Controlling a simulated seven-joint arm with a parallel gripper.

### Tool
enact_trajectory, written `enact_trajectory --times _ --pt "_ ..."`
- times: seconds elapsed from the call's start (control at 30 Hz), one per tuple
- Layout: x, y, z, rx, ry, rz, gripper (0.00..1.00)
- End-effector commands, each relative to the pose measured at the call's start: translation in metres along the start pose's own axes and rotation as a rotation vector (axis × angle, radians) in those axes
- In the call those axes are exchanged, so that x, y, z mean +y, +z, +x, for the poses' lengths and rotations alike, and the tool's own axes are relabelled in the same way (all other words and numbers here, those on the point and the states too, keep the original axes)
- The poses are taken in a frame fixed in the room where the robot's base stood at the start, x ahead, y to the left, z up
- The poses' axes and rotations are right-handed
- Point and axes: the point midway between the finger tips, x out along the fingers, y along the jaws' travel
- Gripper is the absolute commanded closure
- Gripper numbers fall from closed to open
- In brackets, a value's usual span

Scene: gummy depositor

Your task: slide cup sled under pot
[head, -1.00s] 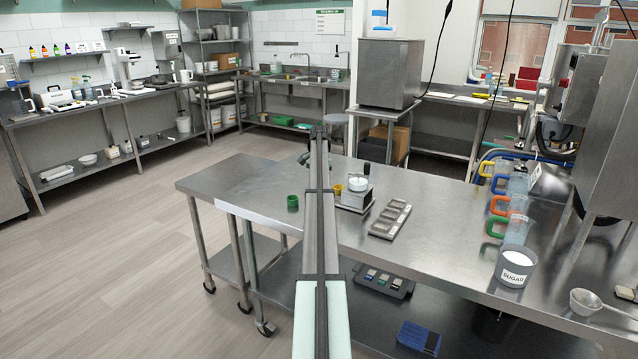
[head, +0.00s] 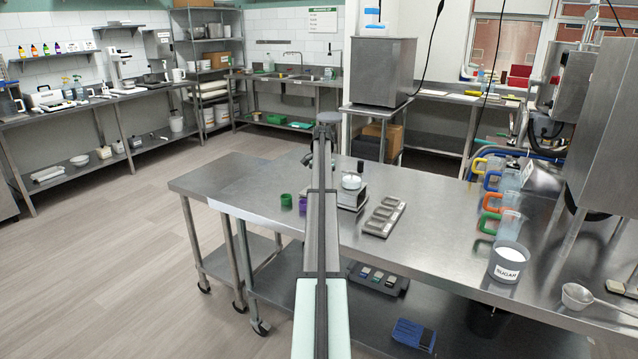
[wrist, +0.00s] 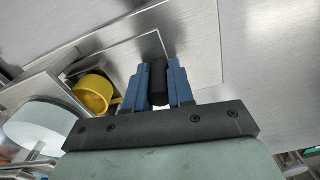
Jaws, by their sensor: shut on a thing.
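In the wrist view, the blue fingers of my gripper (wrist: 158,85) are shut on a short black cylindrical handle (wrist: 158,78). The handle lies over a flat steel piece (wrist: 122,58) that looks like the cup sled; its exact join is hidden. A yellow cup (wrist: 92,95) is left of the fingers, beside a round pale part (wrist: 42,128) that may be the pot. In the head view, the small depositor (head: 350,197) with a white round top (head: 351,182) stands on the steel table (head: 430,240). My arm hides the yellow cup and the gripper there.
A green cup (head: 286,199) and a purple cup (head: 303,204) stand left of my arm. A steel mould tray (head: 383,217) lies right of the depositor. Handled jugs (head: 508,222) and a sugar tub (head: 508,262) line the right side.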

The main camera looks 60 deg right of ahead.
Motion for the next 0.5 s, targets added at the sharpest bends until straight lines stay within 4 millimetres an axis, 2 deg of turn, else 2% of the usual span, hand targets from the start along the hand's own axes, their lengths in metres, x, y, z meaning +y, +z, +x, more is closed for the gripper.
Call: enact_trajectory --times 0.03,0.07,0.1,0.3,0.5 --pt "-0.0004 0.0004 0.0 0.0 0.0 -0.001 1.0" --pt "-0.0004 0.0004 0.0 -0.001 0.0 -0.001 0.75" --pt "-0.0004 0.0005 0.0 -0.001 0.0 -0.001 0.71" --pt "-0.0006 0.0004 0.0 0.0 0.0 0.0 0.52" --pt "-0.0006 0.0003 0.0 0.0 0.0 0.0 0.51"
